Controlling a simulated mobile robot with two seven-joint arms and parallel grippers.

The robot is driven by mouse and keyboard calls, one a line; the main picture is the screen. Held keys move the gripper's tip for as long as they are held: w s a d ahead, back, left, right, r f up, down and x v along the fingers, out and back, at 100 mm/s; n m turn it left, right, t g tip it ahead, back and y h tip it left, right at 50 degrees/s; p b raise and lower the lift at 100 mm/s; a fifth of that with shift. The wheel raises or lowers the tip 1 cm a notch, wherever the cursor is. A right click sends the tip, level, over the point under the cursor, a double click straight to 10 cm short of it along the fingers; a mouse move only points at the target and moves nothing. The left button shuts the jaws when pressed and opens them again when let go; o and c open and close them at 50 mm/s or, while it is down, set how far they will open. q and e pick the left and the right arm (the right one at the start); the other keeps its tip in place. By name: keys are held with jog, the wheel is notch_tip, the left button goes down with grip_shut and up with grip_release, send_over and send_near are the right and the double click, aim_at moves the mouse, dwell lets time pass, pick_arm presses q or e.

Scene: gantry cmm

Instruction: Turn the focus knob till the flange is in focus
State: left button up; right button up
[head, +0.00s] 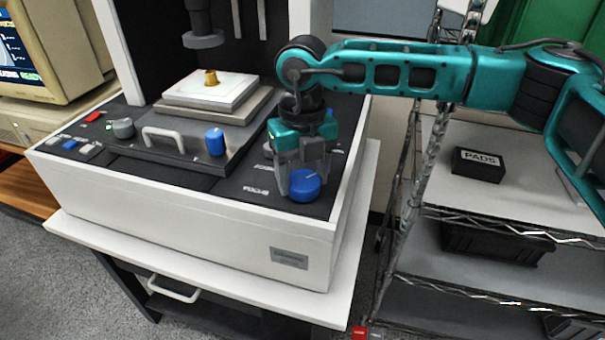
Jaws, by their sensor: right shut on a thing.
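The blue focus knob (304,187) sits at the front right of the machine's dark top panel, beside a label that reads FOCUS. My right gripper (303,180) points down over it, with its fingers around the knob and shut on it. The brass-coloured flange (211,77) stands on the white stage plate (209,93), under a dark cylindrical lens head (204,38). No picture of the flange's focus can be made out on the visible part of the monitor. My left gripper is out of view.
Another blue knob (215,141) and a grey knob (123,128) are on the panel, with a light handle (178,138) between them. A beige monitor (45,52) stands at the left. A wire shelf (485,199) with a black PADS box (478,164) stands at the right.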

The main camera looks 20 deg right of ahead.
aim_at(303, 179)
jog(key=o, duration=1.1)
jog(key=shift+c, duration=0.2)
notch_tip(303, 179, up, 13)
